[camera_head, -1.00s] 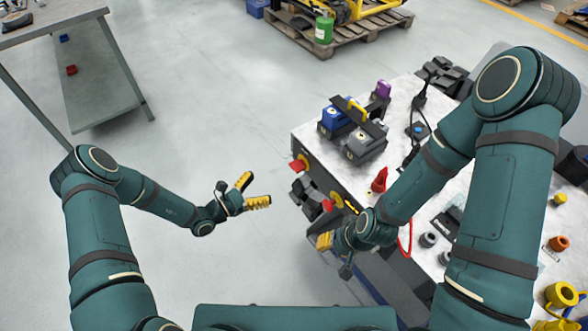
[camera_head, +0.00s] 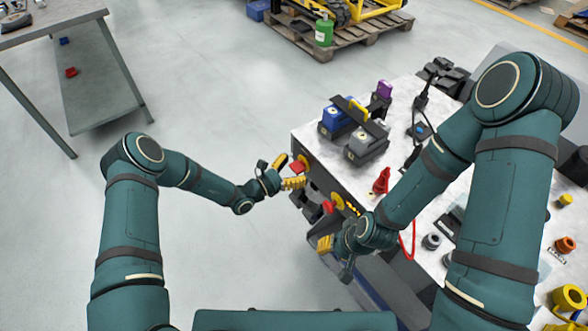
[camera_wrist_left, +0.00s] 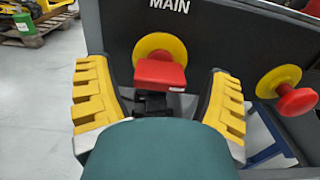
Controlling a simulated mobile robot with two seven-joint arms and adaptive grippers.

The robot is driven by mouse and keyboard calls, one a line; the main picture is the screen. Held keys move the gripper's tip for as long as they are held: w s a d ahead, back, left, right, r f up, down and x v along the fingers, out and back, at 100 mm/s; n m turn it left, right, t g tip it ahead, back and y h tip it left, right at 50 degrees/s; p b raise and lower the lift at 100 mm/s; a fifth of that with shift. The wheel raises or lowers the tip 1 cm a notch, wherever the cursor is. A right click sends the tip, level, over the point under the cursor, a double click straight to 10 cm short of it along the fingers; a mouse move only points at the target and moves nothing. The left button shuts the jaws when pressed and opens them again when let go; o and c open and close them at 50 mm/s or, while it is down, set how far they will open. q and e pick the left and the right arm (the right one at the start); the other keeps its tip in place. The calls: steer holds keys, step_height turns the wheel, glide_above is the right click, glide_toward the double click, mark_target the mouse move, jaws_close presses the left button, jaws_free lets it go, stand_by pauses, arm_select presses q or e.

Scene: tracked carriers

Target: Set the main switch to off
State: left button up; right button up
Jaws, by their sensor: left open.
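The main switch has a red handle (camera_wrist_left: 160,74) on a round yellow plate (camera_wrist_left: 158,44), on a dark panel under the word MAIN in the left wrist view. The handle looks like a wide block lying crosswise. In the head view the red handle (camera_head: 297,167) shows at the bench's left end. My left gripper (camera_head: 289,172) is open, its yellow fingers close to the switch. In the left wrist view my left gripper (camera_wrist_left: 160,75) has one finger on each side of the handle, with gaps. My right gripper (camera_head: 326,244) is near the bench front; its opening is unclear.
A red mushroom button (camera_wrist_left: 297,100) on a yellow plate sits to the right of the switch on the same panel. The bench top (camera_head: 310,135) bears a blue box (camera_head: 337,119), a grey box (camera_head: 365,146) and a red cone-like object (camera_head: 381,181).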

arm_select(q)
steer(key=shift+c, duration=0.3)
steer(key=c, duration=1.1)
steer(key=shift+c, duration=0.2)
steer(key=shift+n, duration=0.3)
steer(key=n, duration=0.3)
steer(key=shift+n, duration=0.3)
steer(key=n, duration=0.4)
steer(key=shift+n, duration=0.3)
steer(key=n, duration=0.4)
steer(key=shift+n, duration=2.5)
